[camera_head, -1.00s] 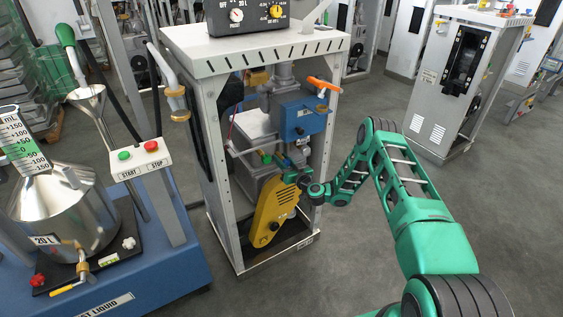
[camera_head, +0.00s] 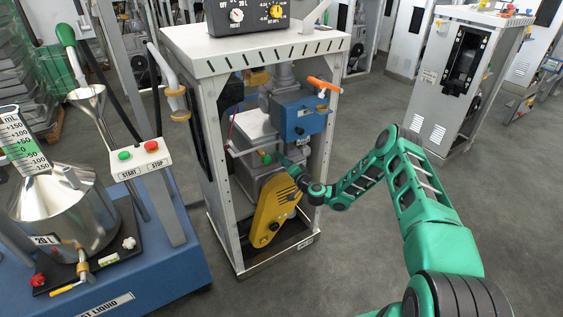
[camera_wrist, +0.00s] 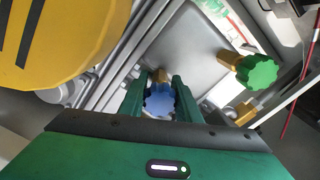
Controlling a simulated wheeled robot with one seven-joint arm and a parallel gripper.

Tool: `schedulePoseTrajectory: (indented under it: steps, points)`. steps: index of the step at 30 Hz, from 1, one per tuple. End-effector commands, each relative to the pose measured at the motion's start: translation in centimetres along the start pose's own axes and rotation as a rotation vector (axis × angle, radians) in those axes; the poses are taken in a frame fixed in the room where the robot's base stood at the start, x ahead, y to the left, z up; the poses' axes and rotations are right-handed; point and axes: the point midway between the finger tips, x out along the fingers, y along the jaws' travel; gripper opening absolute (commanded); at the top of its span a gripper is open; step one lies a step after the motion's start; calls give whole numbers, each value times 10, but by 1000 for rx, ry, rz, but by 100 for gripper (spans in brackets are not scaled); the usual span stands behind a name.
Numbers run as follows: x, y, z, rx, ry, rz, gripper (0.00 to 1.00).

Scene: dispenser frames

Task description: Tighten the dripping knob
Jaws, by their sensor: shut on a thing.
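A blue lobed knob (camera_wrist: 159,101) on a brass stem sits between the two green fingers of my gripper (camera_wrist: 160,97) in the wrist view. The fingers are closed on its sides. A green lobed knob (camera_wrist: 258,72) on a brass fitting is to the right of the gripper, apart from it. In the head view my gripper (camera_head: 281,158) reaches inside the open machine frame, just right of the green knob (camera_head: 267,159). The blue knob cannot be made out there. No drip can be made out at either knob.
The white machine frame (camera_head: 207,130) has upright posts close around my wrist. A yellow slotted cover (camera_head: 276,211) is below the gripper, and a blue box (camera_head: 302,117) with an orange handle (camera_head: 323,84) is above. Open floor (camera_head: 345,265) lies to the right.

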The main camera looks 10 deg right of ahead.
Motion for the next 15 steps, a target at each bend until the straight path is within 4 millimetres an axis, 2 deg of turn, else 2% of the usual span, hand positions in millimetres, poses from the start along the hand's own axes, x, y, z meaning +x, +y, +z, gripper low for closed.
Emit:
schedulePoseTrajectory:
  steps: [1,15]
  points:
    - [-2,6,-3,25,5,9,8]
    - [-3,7,-3,168,6,11,8]
